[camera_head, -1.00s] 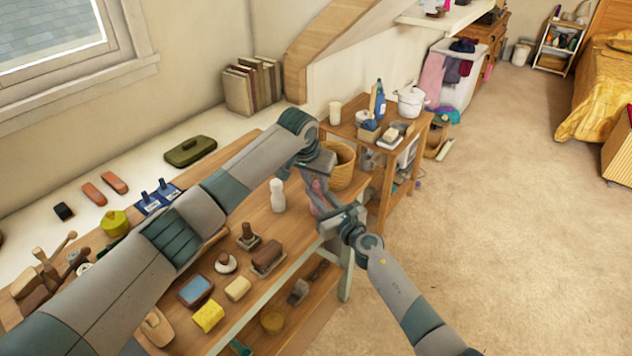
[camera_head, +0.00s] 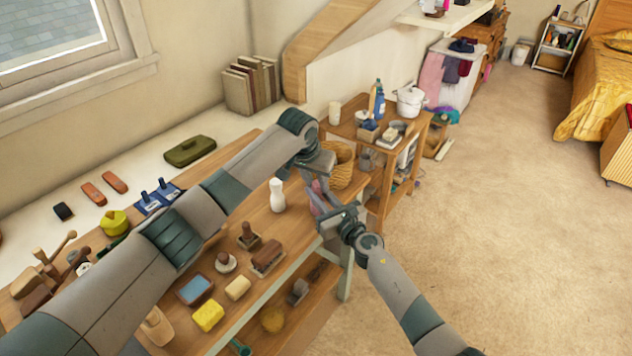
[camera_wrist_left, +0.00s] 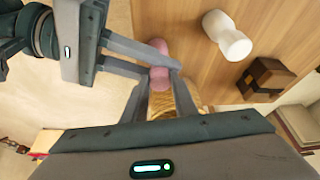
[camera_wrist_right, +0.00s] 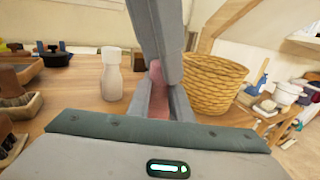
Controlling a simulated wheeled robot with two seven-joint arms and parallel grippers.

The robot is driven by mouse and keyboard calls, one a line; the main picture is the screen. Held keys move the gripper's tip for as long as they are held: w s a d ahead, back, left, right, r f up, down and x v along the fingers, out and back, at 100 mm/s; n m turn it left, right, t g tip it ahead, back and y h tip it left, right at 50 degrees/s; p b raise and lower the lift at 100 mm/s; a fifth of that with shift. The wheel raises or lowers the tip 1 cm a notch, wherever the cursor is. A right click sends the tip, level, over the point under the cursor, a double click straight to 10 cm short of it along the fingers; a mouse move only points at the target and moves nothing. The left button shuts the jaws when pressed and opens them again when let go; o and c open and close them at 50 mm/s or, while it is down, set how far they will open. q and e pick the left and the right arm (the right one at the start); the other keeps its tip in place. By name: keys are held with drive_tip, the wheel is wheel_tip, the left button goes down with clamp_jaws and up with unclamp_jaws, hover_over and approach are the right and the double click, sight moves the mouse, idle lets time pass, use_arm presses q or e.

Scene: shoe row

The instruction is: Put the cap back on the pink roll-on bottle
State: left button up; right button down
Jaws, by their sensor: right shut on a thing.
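A pink bottle (camera_wrist_left: 159,78) stands out between both grippers above the table's right end. Its rounded pink end shows beyond a right finger in the left wrist view. My right gripper (camera_wrist_right: 160,90) is shut on it, one finger on each side. My left gripper (camera_wrist_left: 162,82) reaches in from above with its fingers apart on either side of the pink part, and a gap shows beside one finger. In the head view the pink (camera_head: 317,187) is mostly hidden by the grippers. I cannot make out a separate cap.
A white bottle (camera_head: 277,196) stands upright on the wooden table (camera_head: 262,215), left of the grippers. Brushes, a yellow sponge (camera_head: 208,316) and blocks lie nearer. A wicker basket (camera_wrist_right: 213,84) is close behind the grippers. A side table (camera_head: 345,131) stands beyond.

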use_arm(q)
drive_tip(key=shift+a+f, duration=0.35)
drive_tip(key=shift+f, duration=0.25)
drive_tip(key=shift+v, duration=1.85)
drive_tip(key=shift+d+r, duration=0.2)
drive_tip(key=shift+r, duration=0.15)
drive_tip(key=c, duration=0.5)
drive_tip(key=shift+r, duration=0.1)
drive_tip(key=shift+v, duration=1.95)
drive_tip(key=shift+o, duration=0.4)
